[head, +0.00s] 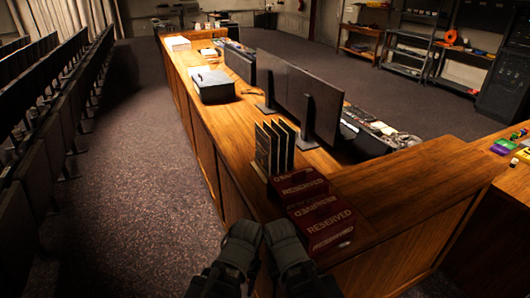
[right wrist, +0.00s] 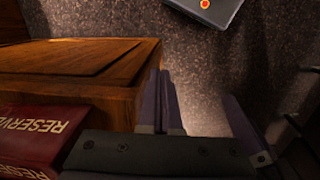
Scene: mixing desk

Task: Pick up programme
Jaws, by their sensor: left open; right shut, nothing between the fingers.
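Several dark upright programmes (head: 274,147) stand in a row in a wooden holder on the long desk, their faces with small light print. My left gripper (head: 244,231) and right gripper (head: 279,230) are side by side at the bottom of the head view, nearer than the programmes and apart from them. My left gripper is open; its finger gap is not clear in the head view. My right gripper is shut and empty; its thin fingers (right wrist: 166,98) lie close together in the right wrist view. The programmes are not seen in the right wrist view.
Red RESERVED signs (head: 322,222) lie stacked on the desk right beside my grippers and also show in the right wrist view (right wrist: 38,130). Dark monitors (head: 312,103) stand behind the programmes. A black box (head: 212,87) sits farther along the wooden desk (head: 400,190). Seat rows (head: 60,120) line the left.

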